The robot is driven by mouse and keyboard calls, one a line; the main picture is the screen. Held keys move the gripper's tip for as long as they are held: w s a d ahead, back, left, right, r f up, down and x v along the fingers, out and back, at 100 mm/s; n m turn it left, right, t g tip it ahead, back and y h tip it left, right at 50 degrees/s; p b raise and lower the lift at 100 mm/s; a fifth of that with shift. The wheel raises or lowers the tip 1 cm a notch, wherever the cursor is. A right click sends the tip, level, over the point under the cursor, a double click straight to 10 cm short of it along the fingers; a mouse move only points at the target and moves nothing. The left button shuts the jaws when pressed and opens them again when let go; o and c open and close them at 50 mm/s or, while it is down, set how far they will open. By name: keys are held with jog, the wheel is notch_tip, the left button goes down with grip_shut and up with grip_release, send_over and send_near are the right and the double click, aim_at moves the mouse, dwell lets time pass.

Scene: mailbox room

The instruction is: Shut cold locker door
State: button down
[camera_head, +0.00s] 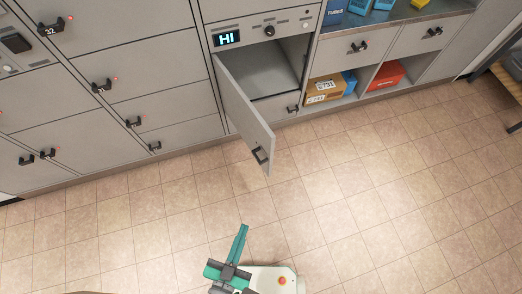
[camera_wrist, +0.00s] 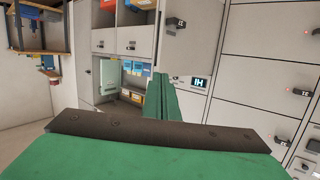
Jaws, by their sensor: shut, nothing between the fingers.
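The cold locker door (camera_head: 245,115) is a grey panel that stands open in the head view, swung out over the floor, with a black handle (camera_head: 260,155) near its free edge. Behind it the open compartment (camera_head: 262,72) shows a bare grey floor, below a panel with a lit "HI" display (camera_head: 227,39). My gripper (camera_head: 241,236), with teal fingers, is shut and empty, in front of the door and apart from it. In the wrist view the shut fingers (camera_wrist: 164,88) point toward the lockers beside the display (camera_wrist: 200,82). I cannot clearly pick out the door there.
Closed grey lockers with black handles (camera_head: 102,86) fill the left. At the right, low shelves hold a cardboard box (camera_head: 325,89) and a red box (camera_head: 386,75). A wooden-topped table (camera_head: 509,80) stands at the far right. The tiled floor (camera_head: 375,190) is clear.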

jog(key=w+a+f+m+h, duration=0.2)
jog(key=w+a+f, duration=0.1)
jog(key=m+g+h, duration=0.5)
jog(key=m+h, duration=0.1)
jog(key=h, duration=0.3)
send_near(269, 147)
jog(key=x, duration=0.6)
jog(key=shift+s+r, duration=0.15)
jog(key=shift+r, duration=0.2)
jog(key=shift+d, duration=0.2)
jog(key=shift+n+y, duration=0.3)
jog(key=shift+d, duration=0.15)
